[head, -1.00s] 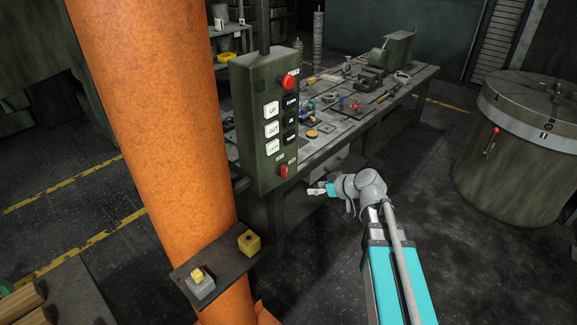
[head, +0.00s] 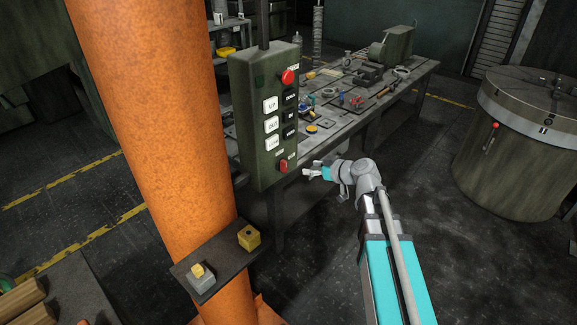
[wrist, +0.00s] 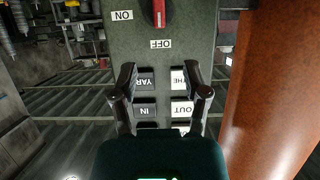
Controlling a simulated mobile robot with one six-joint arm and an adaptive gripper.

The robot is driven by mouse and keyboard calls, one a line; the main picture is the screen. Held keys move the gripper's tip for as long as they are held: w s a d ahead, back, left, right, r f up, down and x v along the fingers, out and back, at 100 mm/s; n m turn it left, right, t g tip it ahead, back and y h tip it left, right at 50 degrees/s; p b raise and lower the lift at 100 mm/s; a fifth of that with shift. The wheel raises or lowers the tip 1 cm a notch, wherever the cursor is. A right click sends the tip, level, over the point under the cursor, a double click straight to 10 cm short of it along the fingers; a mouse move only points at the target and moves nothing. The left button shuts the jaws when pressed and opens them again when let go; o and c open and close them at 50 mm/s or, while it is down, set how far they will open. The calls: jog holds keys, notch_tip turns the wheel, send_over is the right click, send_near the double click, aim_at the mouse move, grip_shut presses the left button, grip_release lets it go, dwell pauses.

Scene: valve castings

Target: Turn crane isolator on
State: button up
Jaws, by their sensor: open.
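A dark green crane pendant (head: 262,120) hangs in front of the orange column. A red rotary switch (head: 283,166) sits at its lower end, by small labels too tiny to read in the head view. In the wrist view the pendant appears upside down, and the red switch handle (wrist: 159,14) is at the top edge, partly cut off. It lines up with the OFF label (wrist: 160,44); the ON label (wrist: 122,15) is to its left. My gripper (head: 312,172) is open and empty, right of the pendant's lower end. In the wrist view its fingers (wrist: 160,78) frame the button rows, apart from the switch.
A red button (head: 287,77) is at the pendant's top, with white and black buttons below. The orange column (head: 150,130) stands close left. A shelf (head: 222,262) with small blocks juts from it. A workbench (head: 350,125) with parts is behind, and a round machine (head: 515,160) at right.

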aim_at(287, 164)
jog(key=b+x, duration=0.4)
jog(key=x, duration=0.8)
jog(key=shift+w+a+f, duration=0.1)
jog(key=shift+a+f, duration=0.05)
jog(key=shift+f, duration=0.05)
grip_shut()
jog(key=shift+d, duration=0.2)
jog(key=shift+a, duration=0.1)
